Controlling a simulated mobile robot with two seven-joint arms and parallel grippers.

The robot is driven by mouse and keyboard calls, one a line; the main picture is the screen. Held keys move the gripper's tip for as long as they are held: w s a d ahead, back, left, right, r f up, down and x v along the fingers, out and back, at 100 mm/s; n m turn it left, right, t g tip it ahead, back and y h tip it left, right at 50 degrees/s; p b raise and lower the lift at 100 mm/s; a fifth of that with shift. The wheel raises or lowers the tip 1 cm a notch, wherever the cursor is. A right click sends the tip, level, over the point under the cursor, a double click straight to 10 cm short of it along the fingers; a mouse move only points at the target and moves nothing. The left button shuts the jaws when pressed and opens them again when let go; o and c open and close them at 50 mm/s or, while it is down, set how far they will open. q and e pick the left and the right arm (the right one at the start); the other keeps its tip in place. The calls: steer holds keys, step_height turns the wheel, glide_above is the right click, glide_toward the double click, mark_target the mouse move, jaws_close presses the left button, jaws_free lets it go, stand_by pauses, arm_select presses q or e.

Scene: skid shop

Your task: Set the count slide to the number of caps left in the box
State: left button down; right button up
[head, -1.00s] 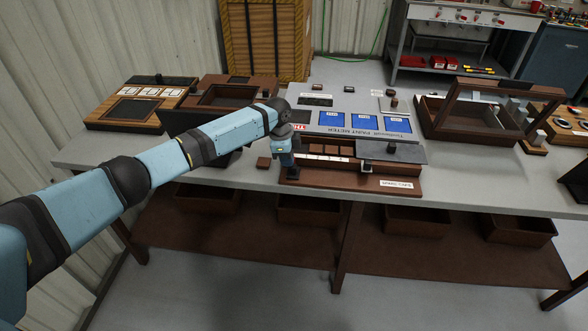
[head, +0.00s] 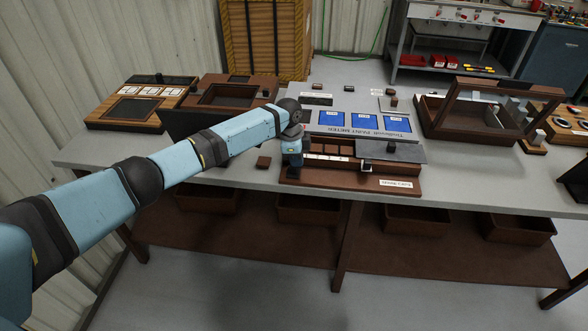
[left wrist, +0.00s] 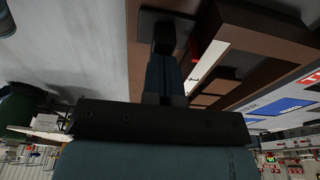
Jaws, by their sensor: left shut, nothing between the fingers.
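A brown wooden box (head: 345,178) with a label at its front right lies on the bench. Several brown square pieces show in its row, behind a pale strip with small marks (head: 328,158). A dark grey lid (head: 405,152) covers the right part, with a dark knob (head: 391,146) on it. My left gripper (head: 292,171) is shut and empty at the box's left end, pointing down. In the left wrist view its fingertips (left wrist: 164,42) are over a dark square plate (left wrist: 185,22); I cannot tell whether they touch. The count slide's setting is too small to read.
A loose brown square piece (head: 263,162) lies left of the box. An open-framed brown case (head: 462,126) is at the right, and another brown case (head: 226,96) is behind my left arm.

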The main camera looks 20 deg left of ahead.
arm_select(q)
steer(key=shift+w+d, duration=0.2)
steer(key=shift+d, duration=0.6)
steer(key=shift+w+d, duration=0.15)
steer(key=shift+d, duration=0.6)
steer(key=shift+d, duration=0.1)
steer(key=shift+w+d, duration=0.2)
steer(key=shift+d, duration=0.6)
steer(key=shift+w+d, duration=0.25)
steer(key=shift+d, duration=0.55)
steer(key=shift+d, duration=0.15)
steer(key=shift+w+d, duration=0.15)
steer(key=shift+d, duration=0.45)
steer(key=shift+w+d, duration=0.25)
steer(key=shift+d, duration=0.7)
steer(key=shift+w+d+b, duration=0.2)
steer(key=shift+d+b, duration=0.2)
steer(key=shift+d, duration=0.45)
steer(key=shift+w+d+b, duration=0.2)
steer(key=shift+d+b, duration=0.15)
steer(key=shift+d, duration=0.5)
